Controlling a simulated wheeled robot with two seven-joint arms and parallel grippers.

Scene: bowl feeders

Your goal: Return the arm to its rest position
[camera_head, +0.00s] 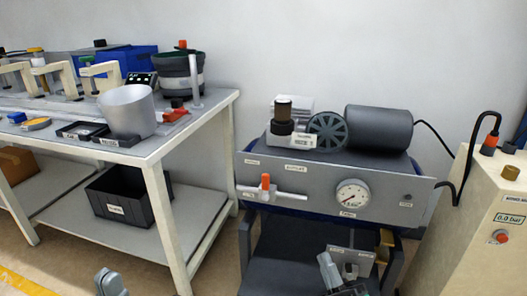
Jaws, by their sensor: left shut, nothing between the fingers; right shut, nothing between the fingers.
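My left gripper (110,282) shows at the bottom edge of the head view, shut and empty, in front of the bench over the floor. My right gripper (328,270) shows at the bottom, right of centre, also shut and empty. It is in front of the lower part of the blue cart, close to a small labelled plate (352,260); whether they touch I cannot tell. Most of both arms is outside the view.
A white bench (217,112) with bowl feeders stands left, a black bin (118,204) on its lower shelf. A gauge panel (325,183) with a motor (379,128) stands centre right. A beige cabinet (478,200) is at right. Bare floor lies between bench and cart.

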